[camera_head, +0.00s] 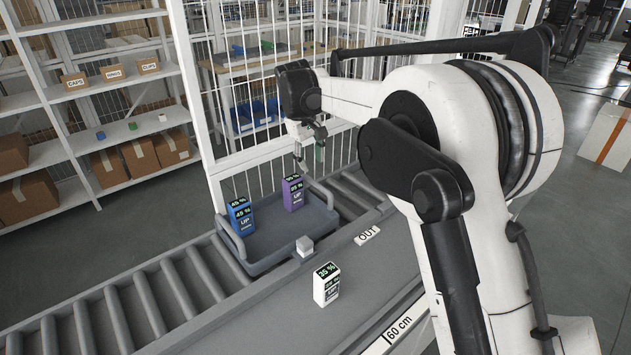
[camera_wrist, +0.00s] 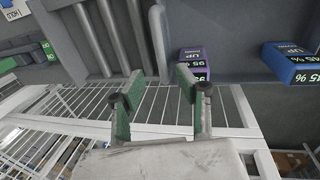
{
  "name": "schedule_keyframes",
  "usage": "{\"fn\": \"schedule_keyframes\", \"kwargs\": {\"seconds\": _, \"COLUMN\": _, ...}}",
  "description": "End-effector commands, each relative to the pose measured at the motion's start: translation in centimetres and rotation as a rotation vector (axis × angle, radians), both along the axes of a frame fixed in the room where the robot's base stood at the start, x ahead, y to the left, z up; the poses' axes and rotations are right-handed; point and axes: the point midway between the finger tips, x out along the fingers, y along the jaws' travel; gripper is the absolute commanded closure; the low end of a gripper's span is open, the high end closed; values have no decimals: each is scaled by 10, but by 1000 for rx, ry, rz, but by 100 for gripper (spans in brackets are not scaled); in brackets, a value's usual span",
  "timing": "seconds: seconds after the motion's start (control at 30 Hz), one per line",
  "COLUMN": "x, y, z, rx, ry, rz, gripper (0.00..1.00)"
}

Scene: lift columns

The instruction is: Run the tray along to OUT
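In the wrist view the purple column (camera_wrist: 195,62) shows just past the fingers and the blue column (camera_wrist: 288,64) lies farther right. My gripper (camera_head: 309,156) is over the far side of the conveyor, beyond the purple column. In the wrist view its green-padded fingers (camera_wrist: 157,90) are apart with nothing between them, beside the tray's end, with rollers visible beyond.
A white column (camera_head: 326,285) stands on the grey bench in front of the conveyor. A small pale block (camera_head: 305,246) is at the tray's near edge. Rollers (camera_head: 345,195) right of the tray look clear. A white mesh fence (camera_head: 260,160) runs behind the conveyor.

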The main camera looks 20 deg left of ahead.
Motion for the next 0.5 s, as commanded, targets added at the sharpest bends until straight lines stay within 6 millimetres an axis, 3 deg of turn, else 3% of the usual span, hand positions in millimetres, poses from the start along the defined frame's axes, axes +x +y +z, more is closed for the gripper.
{"fn": "schedule_keyframes", "kwargs": {"seconds": 0.3, "x": 10, "y": -6, "z": -56, "rx": 1, "ry": 1, "rz": 0, "gripper": 67}}
{"fn": "schedule_keyframes", "kwargs": {"seconds": 0.5, "x": 13, "y": -8, "z": -77, "rx": 1, "ry": 1, "rz": 0, "gripper": 67}}
